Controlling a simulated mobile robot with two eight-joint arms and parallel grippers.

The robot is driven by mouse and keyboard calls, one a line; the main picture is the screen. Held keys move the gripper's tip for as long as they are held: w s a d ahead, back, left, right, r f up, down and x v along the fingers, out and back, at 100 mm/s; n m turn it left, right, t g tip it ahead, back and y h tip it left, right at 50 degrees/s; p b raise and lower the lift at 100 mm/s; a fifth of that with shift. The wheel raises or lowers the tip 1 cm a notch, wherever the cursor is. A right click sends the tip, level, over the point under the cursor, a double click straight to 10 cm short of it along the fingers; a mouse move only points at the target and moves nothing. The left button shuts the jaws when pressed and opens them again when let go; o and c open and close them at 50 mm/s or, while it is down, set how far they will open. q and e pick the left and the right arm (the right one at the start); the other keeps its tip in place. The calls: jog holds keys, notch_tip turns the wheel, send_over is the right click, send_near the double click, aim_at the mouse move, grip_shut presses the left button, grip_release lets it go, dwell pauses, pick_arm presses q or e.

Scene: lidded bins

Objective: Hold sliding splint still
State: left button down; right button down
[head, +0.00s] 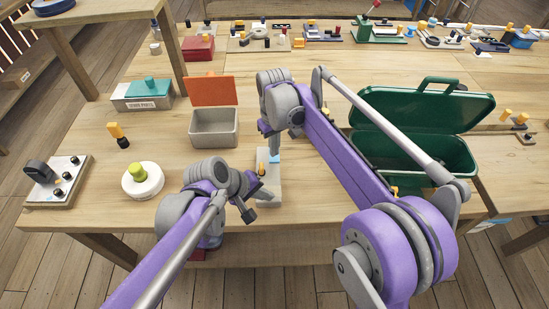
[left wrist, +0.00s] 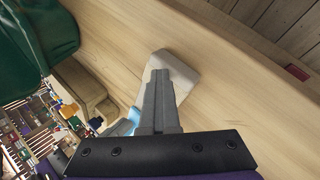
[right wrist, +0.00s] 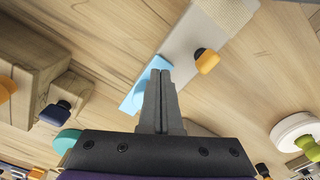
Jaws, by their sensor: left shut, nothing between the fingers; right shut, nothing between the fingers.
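A pale grey bar (head: 270,189), perhaps the sliding splint, lies on the table between my grippers. It carries a light blue piece (right wrist: 136,95) at one end and an orange-and-black knob (right wrist: 207,61) beside it. My right gripper (head: 274,148) is shut and empty, its tips at or just over the blue piece; contact is unclear. My left gripper (head: 268,196) is shut and empty, its tips over the bar's near end. In the left wrist view, the fingers (left wrist: 160,73) overlap the bar's pale end (left wrist: 184,72); I cannot tell whether they touch it.
An open grey bin (head: 214,128) with an orange lid stands behind left. An open green case (head: 420,158) stands to the right. A white round base (head: 142,181) with a green knob and a board of black knobs (head: 58,180) lie left. The table's front edge is close.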

notch_tip(320, 180, up, 7)
jog(key=shift+s, duration=0.15)
dwell(0.8)
pick_arm(q)
jog(key=shift+r, duration=0.1)
pick_arm(e)
jog(key=shift+r, duration=0.1)
